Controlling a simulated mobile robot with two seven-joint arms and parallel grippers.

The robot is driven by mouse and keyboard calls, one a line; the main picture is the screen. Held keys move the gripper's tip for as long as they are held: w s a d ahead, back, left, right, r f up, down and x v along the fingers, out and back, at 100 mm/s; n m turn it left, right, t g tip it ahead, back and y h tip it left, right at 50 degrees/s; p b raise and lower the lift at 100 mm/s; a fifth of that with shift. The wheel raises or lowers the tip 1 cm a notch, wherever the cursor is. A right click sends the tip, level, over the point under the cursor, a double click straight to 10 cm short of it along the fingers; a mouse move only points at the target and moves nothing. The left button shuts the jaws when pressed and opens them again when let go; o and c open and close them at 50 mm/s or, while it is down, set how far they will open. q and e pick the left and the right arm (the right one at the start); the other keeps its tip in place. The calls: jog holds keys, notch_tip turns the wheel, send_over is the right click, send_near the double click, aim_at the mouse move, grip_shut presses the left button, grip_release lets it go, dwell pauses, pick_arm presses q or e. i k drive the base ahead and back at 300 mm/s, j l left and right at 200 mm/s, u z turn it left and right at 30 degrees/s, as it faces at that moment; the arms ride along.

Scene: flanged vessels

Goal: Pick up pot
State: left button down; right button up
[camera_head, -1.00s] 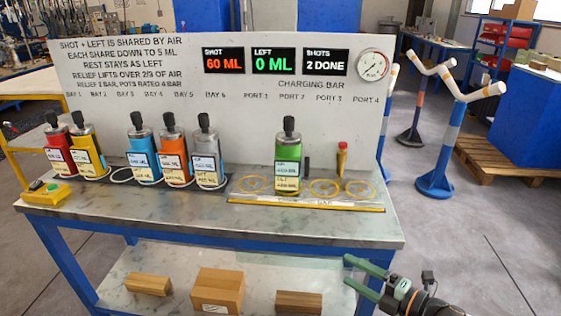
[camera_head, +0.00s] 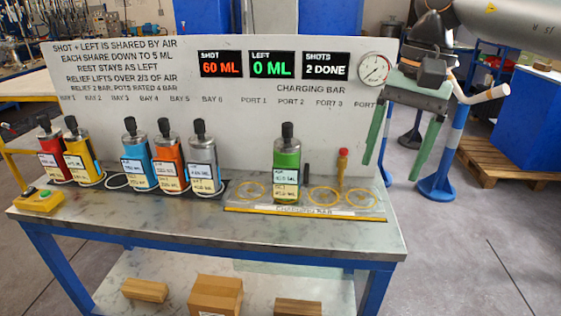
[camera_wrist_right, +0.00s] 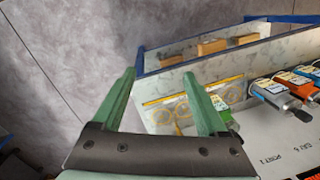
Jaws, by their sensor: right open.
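Several flanged pots with black knobs stand upright on the bench. A red pot (camera_head: 52,158), a yellow pot (camera_head: 80,158), a blue pot (camera_head: 137,162), an orange pot (camera_head: 169,165) and a grey pot (camera_head: 204,165) stand in the bays at left. A green pot (camera_head: 286,166) stands at the charging bar (camera_head: 310,212), by port 2. My left gripper is in neither view.
The sign panel (camera_head: 130,100) with displays and a gauge (camera_head: 373,68) rises behind the pots. A red and yellow valve (camera_head: 343,165) stands right of the green pot. A yellow button box (camera_head: 38,199) sits at the left. Wooden blocks (camera_head: 215,295) lie on the lower shelf.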

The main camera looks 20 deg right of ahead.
aim_at(286, 152)
jog(key=i, duration=1.3)
